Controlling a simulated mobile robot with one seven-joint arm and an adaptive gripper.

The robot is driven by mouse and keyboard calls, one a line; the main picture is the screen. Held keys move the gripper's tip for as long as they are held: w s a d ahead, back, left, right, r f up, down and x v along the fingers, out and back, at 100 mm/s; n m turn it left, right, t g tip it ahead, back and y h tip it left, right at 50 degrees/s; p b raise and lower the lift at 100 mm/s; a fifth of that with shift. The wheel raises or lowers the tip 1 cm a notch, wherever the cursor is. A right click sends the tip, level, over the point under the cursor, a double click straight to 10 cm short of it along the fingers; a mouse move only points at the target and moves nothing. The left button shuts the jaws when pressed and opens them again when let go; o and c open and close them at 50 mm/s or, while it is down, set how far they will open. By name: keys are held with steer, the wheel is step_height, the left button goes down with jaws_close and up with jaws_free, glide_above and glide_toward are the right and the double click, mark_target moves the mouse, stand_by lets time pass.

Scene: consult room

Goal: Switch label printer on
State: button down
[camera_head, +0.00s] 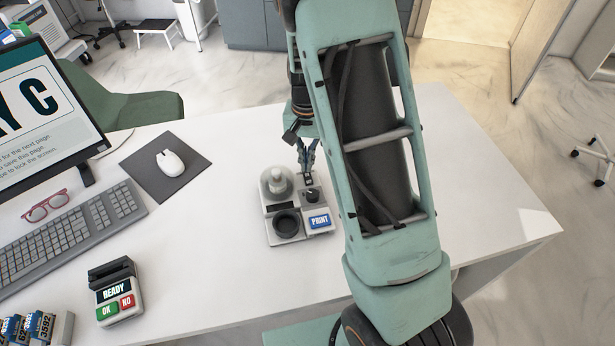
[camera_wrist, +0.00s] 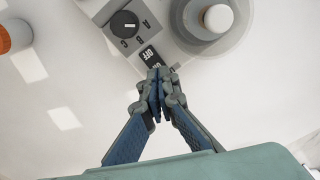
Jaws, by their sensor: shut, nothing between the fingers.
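The label printer (camera_head: 270,224) stands on the white desk, with a blue PRINT button (camera_head: 319,221), a round dark well and a domed part on top. In the wrist view the printer (camera_wrist: 185,42) shows at the top, upside down. Its black rocker switch (camera_wrist: 150,54) has OFF readable; the other end, with part of a marking, lies at my fingertips. My gripper (camera_head: 306,172) is shut and empty at the printer's far edge. In the wrist view the closed fingertips (camera_wrist: 157,76) overlap the switch's near end; I cannot tell whether they touch it.
A dark selector knob (camera_wrist: 124,24) marked A, B, C sits beside the switch. A mouse (camera_head: 170,162) on a dark pad, a keyboard (camera_head: 75,235), red glasses (camera_head: 45,206) and a card terminal (camera_head: 116,296) lie to the left. The desk's right part is clear.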

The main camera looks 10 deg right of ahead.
mark_target(307, 173)
steer(key=shift+f+b, duration=0.85)
steer(key=shift+f, duration=0.3)
stand_by(0.4)
steer(key=shift+r, duration=0.1)
steer(key=shift+r+p, duration=2.65)
steer(key=shift+r, duration=0.85)
